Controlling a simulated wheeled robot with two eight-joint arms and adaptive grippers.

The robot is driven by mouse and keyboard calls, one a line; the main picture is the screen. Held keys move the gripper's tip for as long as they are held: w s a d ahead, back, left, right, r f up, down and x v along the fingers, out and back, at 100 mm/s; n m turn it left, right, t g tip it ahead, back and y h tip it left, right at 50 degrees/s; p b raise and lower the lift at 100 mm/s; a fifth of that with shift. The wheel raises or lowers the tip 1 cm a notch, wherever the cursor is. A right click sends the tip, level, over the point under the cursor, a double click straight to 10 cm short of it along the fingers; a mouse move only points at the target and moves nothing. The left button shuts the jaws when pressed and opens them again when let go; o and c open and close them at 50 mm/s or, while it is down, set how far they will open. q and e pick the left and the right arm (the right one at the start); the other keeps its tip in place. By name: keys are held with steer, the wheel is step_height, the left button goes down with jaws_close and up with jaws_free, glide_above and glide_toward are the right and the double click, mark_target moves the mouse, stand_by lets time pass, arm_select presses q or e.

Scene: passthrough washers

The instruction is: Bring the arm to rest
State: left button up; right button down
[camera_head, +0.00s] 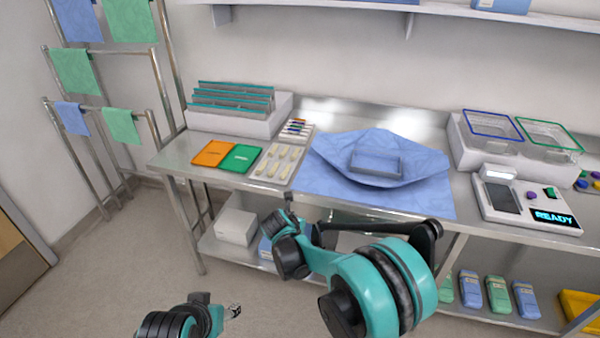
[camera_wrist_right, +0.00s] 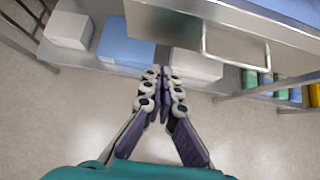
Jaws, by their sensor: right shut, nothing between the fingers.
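My right arm (camera_head: 385,285) is bent in front of the steel table, its teal joints at the lower middle of the head view. My right gripper shows in the right wrist view (camera_wrist_right: 165,75). Its fingers are together, with nothing between them, over the floor and near the lower shelf's front edge. In the head view I cannot make out its fingertips clearly. My left gripper (camera_head: 233,311) shows small at the bottom of the head view, over the floor, apart from the table. Its opening is too small to tell.
The steel table (camera_head: 180,160) carries a blue wrap (camera_head: 320,185) with a tray, an orange folder (camera_head: 213,153), wire baskets (camera_head: 492,128) and a device reading READY (camera_head: 530,205). White (camera_wrist_right: 68,30) and blue (camera_wrist_right: 127,45) boxes sit on the lower shelf. The floor in front is clear.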

steer(key=s+d+r+m+g+y, duration=0.1)
steer(key=s+d+r+m, duration=1.1)
steer(key=s+m, duration=0.4)
steer(key=s+d+f+m, duration=0.1)
steer(key=s+d+m, duration=0.2)
steer(key=s+m, duration=0.5)
steer(key=s+d+f+m+y, duration=0.1)
steer(key=s+d+m, duration=0.2)
steer(key=s+m, duration=0.5)
steer(key=shift+s+f+m, duration=0.15)
steer(key=shift+s+m, duration=0.25)
steer(key=shift+s, duration=0.55)
